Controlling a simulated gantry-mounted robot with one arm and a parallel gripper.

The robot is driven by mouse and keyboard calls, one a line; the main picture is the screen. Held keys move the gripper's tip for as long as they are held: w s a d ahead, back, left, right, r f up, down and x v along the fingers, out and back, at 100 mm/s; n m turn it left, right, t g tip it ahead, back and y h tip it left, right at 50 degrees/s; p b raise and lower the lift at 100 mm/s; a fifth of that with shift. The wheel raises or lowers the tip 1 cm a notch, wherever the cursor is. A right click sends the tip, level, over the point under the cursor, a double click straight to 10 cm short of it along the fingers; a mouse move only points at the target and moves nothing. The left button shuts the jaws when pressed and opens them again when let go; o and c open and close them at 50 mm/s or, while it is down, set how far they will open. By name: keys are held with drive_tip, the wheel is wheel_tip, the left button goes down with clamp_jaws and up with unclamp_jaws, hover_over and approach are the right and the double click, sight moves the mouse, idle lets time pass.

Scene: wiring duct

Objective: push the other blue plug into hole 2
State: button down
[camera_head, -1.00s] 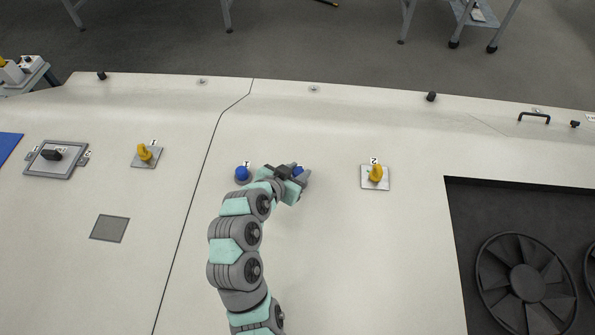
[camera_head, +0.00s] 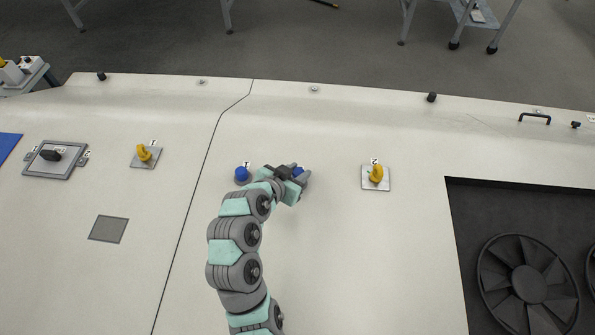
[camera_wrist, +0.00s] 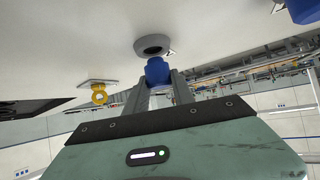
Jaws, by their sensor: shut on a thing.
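A blue plug (camera_wrist: 157,71) is held between the two grey fingers of my gripper (camera_wrist: 158,84) in the wrist view. Its end lies right at the near edge of a round grey-rimmed hole (camera_wrist: 153,46) labelled 2, and the hole's dark opening still shows. I cannot tell whether plug and rim touch. In the head view my gripper (camera_head: 291,173) hides the hole and most of this plug; a bit of blue (camera_head: 299,171) shows beside the fingers. The other blue plug (camera_head: 242,174) sits at label 1, left of my gripper; it also shows in the wrist view (camera_wrist: 304,9).
A yellow hook-shaped part on a plate (camera_head: 375,175) labelled 2 stands to the right, another (camera_head: 145,154) to the left. A recess with black fans (camera_head: 525,283) lies at the lower right. The panel (camera_head: 330,260) between my arm and the recess is clear.

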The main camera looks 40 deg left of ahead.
drive_tip(key=shift+f+b, duration=0.8)
drive_tip(key=shift+f, duration=0.3)
drive_tip(key=c, duration=1)
unclamp_jaws()
drive_tip(key=p+v, duration=0.1)
drive_tip(key=v, duration=0.3)
drive_tip(key=p+v, duration=0.1)
drive_tip(key=v, duration=0.4)
drive_tip(key=shift+r, duration=0.4)
drive_tip(key=shift+s+d+r+p, duration=0.2)
drive_tip(key=shift+s+p, duration=0.5)
drive_tip(key=shift+p, duration=0.4)
drive_tip(key=shift+w, duration=0.1)
